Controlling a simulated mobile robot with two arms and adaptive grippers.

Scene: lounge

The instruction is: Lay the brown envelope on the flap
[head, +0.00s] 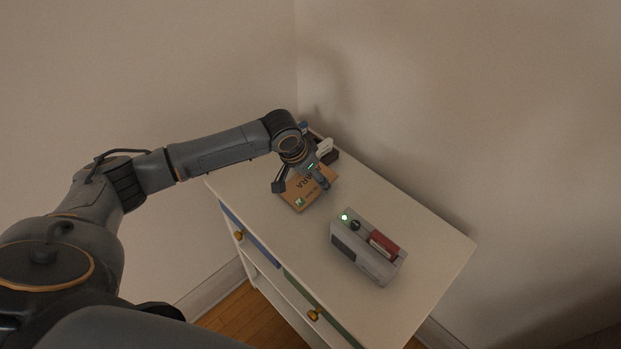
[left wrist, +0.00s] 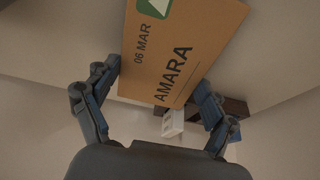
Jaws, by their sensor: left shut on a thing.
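The brown envelope (head: 297,197) is a flat tan piece printed "AMARA" and "06 MAR", with a green-and-white mark near one corner. It also shows large in the left wrist view (left wrist: 190,40). My left gripper (head: 302,184) is shut on the envelope, with a finger at each side of its near end. The envelope appears at or just above the white cabinet top (head: 400,210); I cannot tell whether it touches. I cannot make out which part is the flap. My right gripper is not in view.
A grey device (head: 362,262) with a green light, a black knob and a red block (head: 384,245) stands on the cabinet top. A dark holder (head: 331,157) with a white item is behind my left gripper. Blue (head: 262,248) and green fronts with brass knobs face left. Walls stand behind.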

